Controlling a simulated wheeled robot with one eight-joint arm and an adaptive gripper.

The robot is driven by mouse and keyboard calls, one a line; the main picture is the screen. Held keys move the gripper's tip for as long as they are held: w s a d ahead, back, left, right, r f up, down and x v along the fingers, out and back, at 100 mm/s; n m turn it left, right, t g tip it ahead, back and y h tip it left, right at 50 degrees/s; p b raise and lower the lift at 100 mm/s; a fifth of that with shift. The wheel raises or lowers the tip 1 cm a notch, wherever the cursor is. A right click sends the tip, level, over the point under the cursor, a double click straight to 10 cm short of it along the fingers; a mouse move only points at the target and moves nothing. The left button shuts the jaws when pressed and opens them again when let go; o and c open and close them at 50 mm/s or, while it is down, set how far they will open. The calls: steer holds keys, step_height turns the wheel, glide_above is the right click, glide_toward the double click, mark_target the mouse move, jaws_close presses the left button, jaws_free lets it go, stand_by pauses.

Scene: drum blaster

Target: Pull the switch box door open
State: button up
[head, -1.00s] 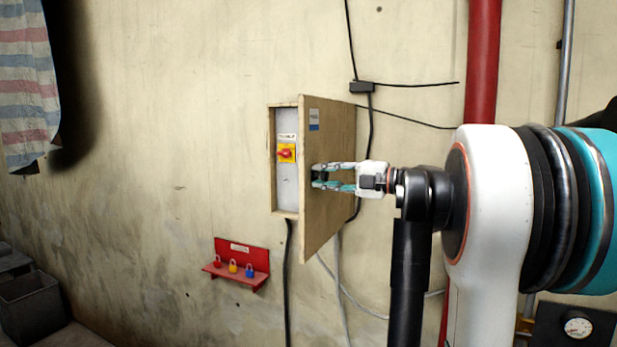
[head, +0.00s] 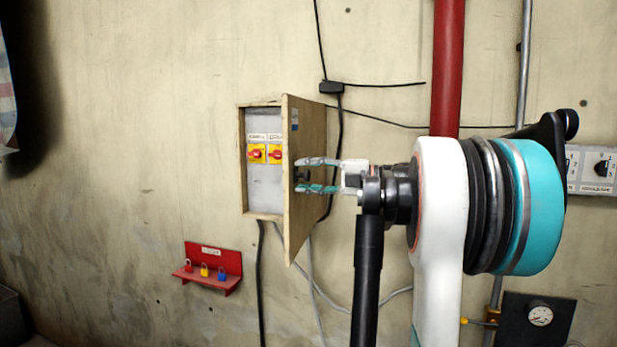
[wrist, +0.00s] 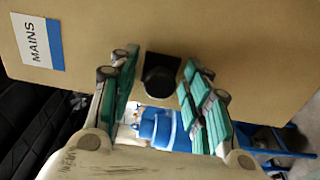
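The wooden switch box (head: 244,165) is on the wall, with its door (head: 305,215) swung partly open toward me. Two red-and-yellow rotary switches (head: 257,153) show inside. The door's front carries a black knob (wrist: 160,76) and a "MAINS" label (wrist: 36,41). My gripper (head: 303,175) is at the door's front, with its fingers on either side of the knob. In the wrist view my gripper (wrist: 161,84) is open, with gaps between the finger pads and the knob. I cannot tell whether either finger touches it.
A red rack (head: 213,268) with several small padlocks is on the wall below the box. Black cables (head: 338,125) and a red pipe (head: 447,70) run to the right. A gauge (head: 540,315) is at the lower right.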

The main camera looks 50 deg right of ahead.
steer(key=shift+s, duration=0.1)
steer(key=v, duration=1.2)
stand_by(0.4)
